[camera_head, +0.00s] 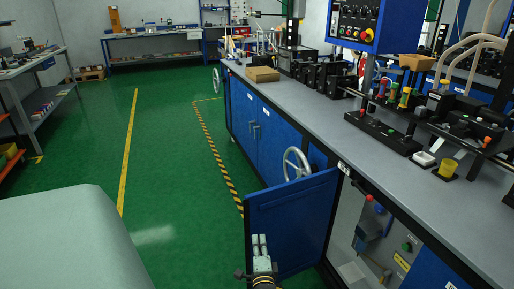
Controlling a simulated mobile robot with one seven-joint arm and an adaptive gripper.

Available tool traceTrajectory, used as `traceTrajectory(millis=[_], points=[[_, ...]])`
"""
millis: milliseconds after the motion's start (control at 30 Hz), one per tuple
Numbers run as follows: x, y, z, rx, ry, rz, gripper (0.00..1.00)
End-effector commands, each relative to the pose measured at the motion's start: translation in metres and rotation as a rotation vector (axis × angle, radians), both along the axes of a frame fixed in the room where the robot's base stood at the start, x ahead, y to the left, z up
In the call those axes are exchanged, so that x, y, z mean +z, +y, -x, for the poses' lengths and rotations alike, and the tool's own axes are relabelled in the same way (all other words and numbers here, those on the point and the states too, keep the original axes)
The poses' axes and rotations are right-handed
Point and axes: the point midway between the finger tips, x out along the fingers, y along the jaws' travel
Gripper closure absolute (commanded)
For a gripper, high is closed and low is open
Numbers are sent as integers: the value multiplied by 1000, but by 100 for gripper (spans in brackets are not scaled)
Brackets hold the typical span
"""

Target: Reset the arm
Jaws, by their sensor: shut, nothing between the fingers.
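My gripper (260,245) shows at the bottom centre of the head view, with its pale fingers together and pointing up the picture. It is shut and empty. It appears in front of the open blue cabinet door (291,222) of the workbench. I cannot tell whether it touches the door. Most of my arm is out of the picture below.
A long grey-topped workbench (300,93) with blue cabinets runs along the right, carrying machine parts. Handwheels (297,163) stick out from its front. The open cabinet (380,235) shows tools inside. Green floor (170,150) at centre left is clear. Another bench (30,68) stands far left.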

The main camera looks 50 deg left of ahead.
Motion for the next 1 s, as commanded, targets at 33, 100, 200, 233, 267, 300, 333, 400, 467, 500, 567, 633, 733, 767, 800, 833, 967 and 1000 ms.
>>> traceTrajectory(millis=[33, 100, 200, 233, 267, 300, 333, 400, 467, 500, 567, 633, 733, 767, 800, 833, 967, 1000], points=[[2, -1, 3, -1, 1, 2, 100], [1, 0, 8, 1, 1, -1, 100], [0, 0, 10, 1, 0, -1, 100], [0, 0, 10, 1, 0, -1, 100], [0, 0, 10, 1, 0, -1, 100], [-1, 0, 10, 1, 0, -1, 100], [-1, 0, 10, 2, 0, -1, 100], [0, 1, 10, 2, -3, -2, 100], [7, 2, 8, 3, -21, -5, 100], [17, 4, 6, 4, -46, -8, 100], [40, 9, 3, 6, -105, -17, 100], [80, 15, -1, 6, -210, -29, 100], [153, 21, -1, -4, -404, -52, 100], [176, 22, 1, -10, -465, -58, 100], [207, 21, 4, -21, -548, -69, 100], [231, 20, 8, -32, -610, -77, 100], [328, 6, 31, -97, -873, -117, 100], [356, -1, 42, -124, -952, -131, 100]])
